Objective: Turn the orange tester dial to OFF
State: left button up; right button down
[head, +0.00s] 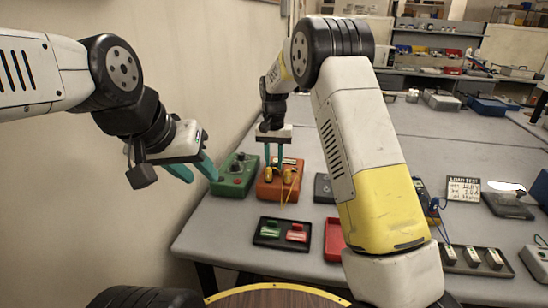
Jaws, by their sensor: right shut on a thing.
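The orange tester (277,190) sits on the grey table near the wall, with yellow plugs and leads on its front part. My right gripper (273,166) points straight down over its rear part, with two teal fingers close together. It is shut on the tester's dial, which the fingers mostly hide. I cannot read the dial's setting. My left gripper (200,175) is open and empty, tilted down left of the tester, beside a green tester (236,176).
A black tray (263,241) with a green and a red piece lies in front of the orange tester. A red tray (334,240) and a dark box (323,188) are to the right, partly hidden by my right arm. A load test card (463,188) stands further right.

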aim_at(274, 164)
jog(key=n, duration=0.4)
jog(key=shift+n, duration=0.4)
dwell(0.4)
jog(key=c, duration=1.2)
grip_release()
jog(key=shift+o, duration=0.2)
notch_tip(274, 164, up, 7)
jog(key=shift+r, duration=0.45)
